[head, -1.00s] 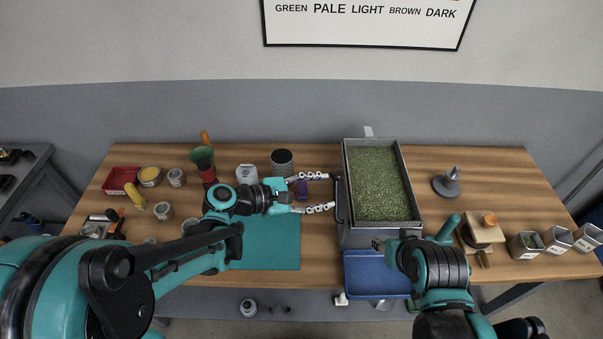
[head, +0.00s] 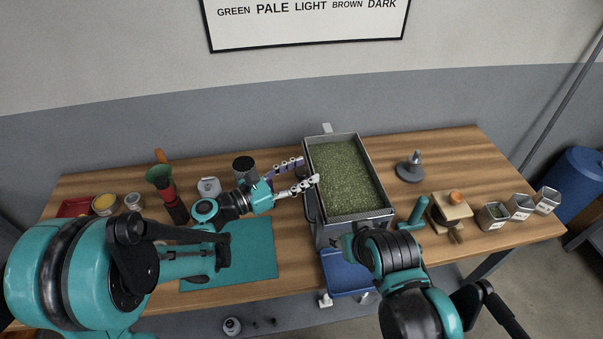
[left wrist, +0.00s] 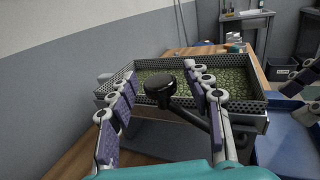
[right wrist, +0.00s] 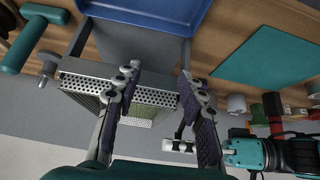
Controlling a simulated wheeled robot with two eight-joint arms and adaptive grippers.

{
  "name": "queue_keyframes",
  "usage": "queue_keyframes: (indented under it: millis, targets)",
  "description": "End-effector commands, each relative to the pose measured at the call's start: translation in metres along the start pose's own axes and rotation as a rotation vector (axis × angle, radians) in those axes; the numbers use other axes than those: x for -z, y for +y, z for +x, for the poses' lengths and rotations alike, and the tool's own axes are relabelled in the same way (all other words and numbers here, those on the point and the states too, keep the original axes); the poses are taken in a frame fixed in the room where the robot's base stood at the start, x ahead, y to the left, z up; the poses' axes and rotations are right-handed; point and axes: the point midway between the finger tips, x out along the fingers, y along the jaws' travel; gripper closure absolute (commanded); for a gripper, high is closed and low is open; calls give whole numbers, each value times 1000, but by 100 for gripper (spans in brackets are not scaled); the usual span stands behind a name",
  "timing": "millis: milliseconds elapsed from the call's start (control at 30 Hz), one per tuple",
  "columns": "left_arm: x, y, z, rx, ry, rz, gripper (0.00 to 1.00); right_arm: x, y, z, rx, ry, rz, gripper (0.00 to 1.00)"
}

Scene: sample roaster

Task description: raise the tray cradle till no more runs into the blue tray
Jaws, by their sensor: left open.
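The tray cradle (head: 376,218) is a grey box holding a perforated metal tray (head: 384,190) full of green beans (head: 345,178). The blue tray (head: 349,277) sits below its front end; I see no beans on its visible part. My left gripper (head: 309,172) is open at the cradle's left side. In the left wrist view its fingers (left wrist: 163,95) are spread on either side of a black-knobbed handle (left wrist: 160,86); I cannot tell if they touch it. My right gripper (right wrist: 159,72) has its fingers apart, facing the perforated front wall, with nothing visibly gripped. In the head view its arm hides its fingertips.
A teal mat (head: 247,250) lies left of the cradle. Right of the cradle are a grey stand (head: 411,170), a wooden block (head: 450,207) and several metal bins (head: 520,206).

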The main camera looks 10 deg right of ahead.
Motion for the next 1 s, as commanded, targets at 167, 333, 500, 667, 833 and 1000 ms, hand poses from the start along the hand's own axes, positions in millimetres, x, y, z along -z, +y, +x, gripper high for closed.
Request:
queue_keyframes:
  millis: [167,333,500,667,833,1000]
  targets:
    - [0,0,2,0,0,1,50,0,0,0,0,0,0,60]
    - [0,0,2,-1,0,1,69,0,0,0,0,0,0,60]
    - [0,0,2,-1,0,1,100,0,0,0,0,0,0,60]
    - [0,0,2,-1,0,1,100,0,0,0,0,0,0,60]
    - [-1,2,3,-1,-2,8,100,0,0,0,0,0,0,60]
    - [-2,8,5,-1,-9,23,100,0,0,1,0,0,0,60]
